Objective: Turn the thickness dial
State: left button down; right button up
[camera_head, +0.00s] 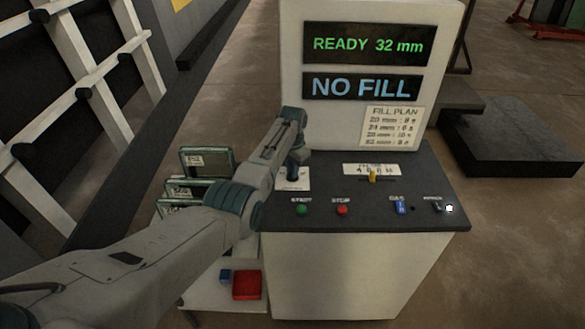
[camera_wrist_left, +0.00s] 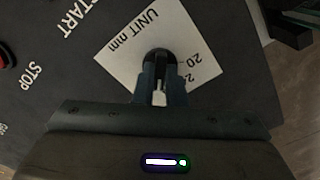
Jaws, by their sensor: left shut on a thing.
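The thickness dial is a dark round knob (camera_wrist_left: 158,57) on a white plate (camera_wrist_left: 118,50) marked "UNIT mm" with numbers such as 20. In the head view the plate (camera_head: 303,184) lies on the dark console top, and my left arm hides most of the dial. My left gripper (camera_wrist_left: 161,88) reaches down onto the dial, its fingers shut on it. In the head view the left gripper (camera_head: 293,170) points down at the console's left side. The display (camera_head: 367,46) reads "READY 32 mm". My right gripper is not in view.
The console (camera_head: 360,218) also carries a green START button (camera_head: 302,209), a red STOP button (camera_head: 342,210), a yellow lever (camera_head: 373,176) and a blue switch (camera_head: 401,208). A panel reads "NO FILL" (camera_head: 361,87) above a fill plan sheet (camera_head: 392,127). Framed panels (camera_head: 207,162) stand left.

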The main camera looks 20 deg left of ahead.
pick_arm(q)
jog(key=n, duration=0.3)
jog(key=shift+n+p, duration=0.3)
jog(key=shift+n, duration=0.4)
jog(key=c, duration=1.5)
grip_release()
